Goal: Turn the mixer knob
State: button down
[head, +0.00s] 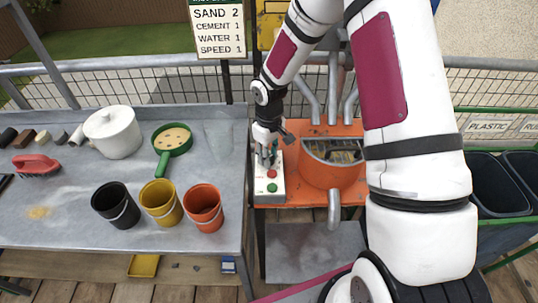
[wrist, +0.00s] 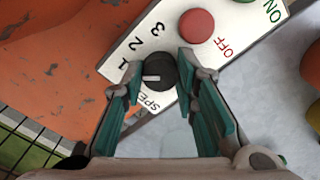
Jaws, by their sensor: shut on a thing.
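The black mixer knob (wrist: 160,72) sits on a white control panel (wrist: 126,62) with a speed scale marked 1, 2, 3. Its white pointer line lies roughly level in the wrist view, pointing left toward the scale, near the 1. My gripper (wrist: 160,78) has its teal-lined fingers on both sides of the knob and is shut on it. In the head view my gripper (head: 267,157) reaches down to the top of the panel (head: 269,193) and hides the knob. A red OFF button (wrist: 196,25) and a green ON button (head: 272,188) are on the same panel.
The orange mixer (head: 330,174) stands right of the panel. The grey table (head: 75,190) to the left holds black, yellow and orange buckets, a white pot (head: 112,133) and a green sieve (head: 171,140). A sign (head: 217,28) reads speed 1.

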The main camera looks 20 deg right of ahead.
jog(key=c, duration=1.2)
grip_release()
jog(key=shift+c, duration=0.2)
notch_tip(320, 180, up, 12)
